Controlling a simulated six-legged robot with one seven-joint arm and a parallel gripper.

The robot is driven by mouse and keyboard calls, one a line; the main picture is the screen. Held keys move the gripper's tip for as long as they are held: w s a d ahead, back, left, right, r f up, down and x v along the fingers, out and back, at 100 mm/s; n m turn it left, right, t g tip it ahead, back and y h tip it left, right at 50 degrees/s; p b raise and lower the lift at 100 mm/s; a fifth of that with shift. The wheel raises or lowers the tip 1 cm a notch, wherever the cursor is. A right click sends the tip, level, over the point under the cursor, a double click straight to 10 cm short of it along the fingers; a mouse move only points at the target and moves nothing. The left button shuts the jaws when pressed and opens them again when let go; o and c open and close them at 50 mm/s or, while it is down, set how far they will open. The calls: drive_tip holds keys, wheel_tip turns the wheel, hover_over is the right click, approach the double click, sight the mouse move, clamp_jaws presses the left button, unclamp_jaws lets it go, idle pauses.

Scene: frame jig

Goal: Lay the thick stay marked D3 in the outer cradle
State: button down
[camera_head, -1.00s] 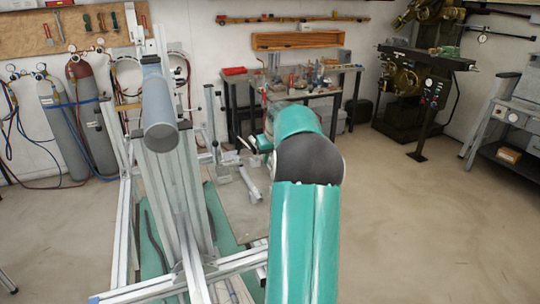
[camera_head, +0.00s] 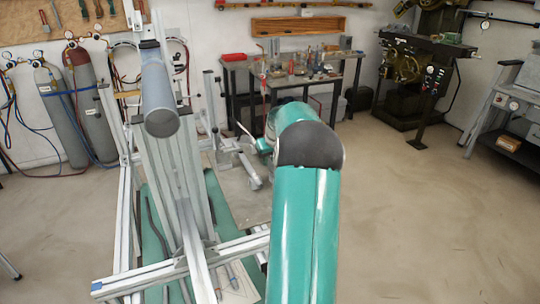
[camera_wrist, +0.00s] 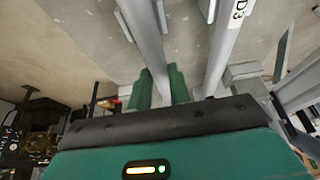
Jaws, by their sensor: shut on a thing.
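In the wrist view my gripper (camera_wrist: 162,88) has its green fingers closed around a grey tube (camera_wrist: 148,38) that runs away toward the top of the picture. No mark shows on the visible part of this tube. A second grey tube (camera_wrist: 220,55) lies to the right of the fingers, apart from them, and carries a white band marked D3 (camera_wrist: 237,14). A grey block (camera_wrist: 245,76) is beside that tube's near end. I cannot tell which part is the outer cradle.
An aluminium-profile frame (camera_head: 182,190) stands at the left, with a large grey tube (camera_head: 158,95) on top. A green mat (camera_head: 157,228) lies below it. Behind are a cluttered workbench (camera_head: 290,75) and gas cylinders (camera_head: 62,115). The floor at right is clear.

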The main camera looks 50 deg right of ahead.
drive_tip(key=shift+f, duration=0.2)
drive_tip(key=c, duration=1.2)
unclamp_jaws()
drive_tip(key=v, duration=1.4)
drive_tip(key=shift+s+f, duration=0.1)
